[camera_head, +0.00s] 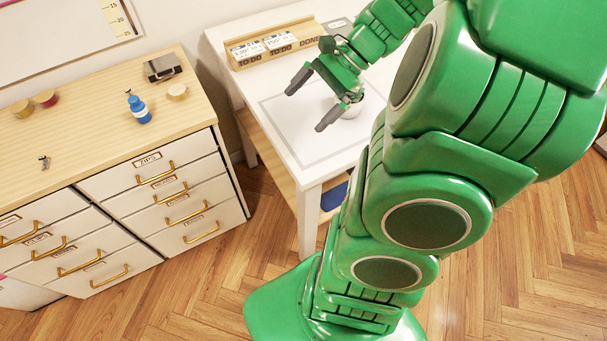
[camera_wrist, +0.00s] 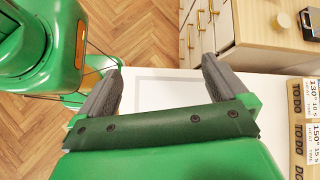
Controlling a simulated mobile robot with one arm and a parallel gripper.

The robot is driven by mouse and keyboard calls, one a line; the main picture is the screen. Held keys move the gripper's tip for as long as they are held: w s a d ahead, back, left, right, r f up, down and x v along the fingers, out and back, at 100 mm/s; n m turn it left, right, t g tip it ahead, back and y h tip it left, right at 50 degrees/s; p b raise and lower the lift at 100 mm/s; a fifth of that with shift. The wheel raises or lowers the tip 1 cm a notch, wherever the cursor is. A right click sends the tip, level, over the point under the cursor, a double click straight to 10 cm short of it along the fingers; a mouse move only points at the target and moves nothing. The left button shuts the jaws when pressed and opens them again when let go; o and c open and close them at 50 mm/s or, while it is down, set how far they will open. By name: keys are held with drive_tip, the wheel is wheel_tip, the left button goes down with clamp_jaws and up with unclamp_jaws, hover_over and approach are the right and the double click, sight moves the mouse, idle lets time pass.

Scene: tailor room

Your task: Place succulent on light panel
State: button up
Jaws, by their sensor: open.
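The light panel (camera_head: 300,133) is a flat white rectangle with a thin grey outline on the white table. Part of it also shows between the fingers in the wrist view (camera_wrist: 165,86). My gripper (camera_head: 309,100) is above the panel with its dark fingers spread wide and nothing between them. In the wrist view my gripper (camera_wrist: 162,66) is likewise open and empty. A small whitish rounded object (camera_head: 351,110) shows on the panel's right part, mostly hidden behind my gripper. I cannot tell whether it is the succulent's pot. No succulent leaves can be made out.
A wooden card holder (camera_head: 275,47) marked TO DO and DONE stands at the table's back. A drawer cabinet (camera_head: 100,130) at left carries a blue bottle (camera_head: 139,109), spools and small items. The panel's left and front parts are clear.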

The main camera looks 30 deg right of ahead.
drive_tip(key=s+a+r+n+g+h, duration=0.35)
drive_tip(key=s+a+n, duration=0.4)
drive_tip(key=a, duration=0.25)
drive_tip(key=s+a+n+h, duration=0.1)
drive_tip(key=s+n+h, duration=0.4)
drive_tip(key=s, duration=0.5)
drive_tip(key=n+t, duration=0.1)
drive_tip(key=n, duration=0.1)
drive_tip(key=shift+a+r+n+h, duration=0.2)
drive_tip(key=shift+r+n+h, duration=0.15)
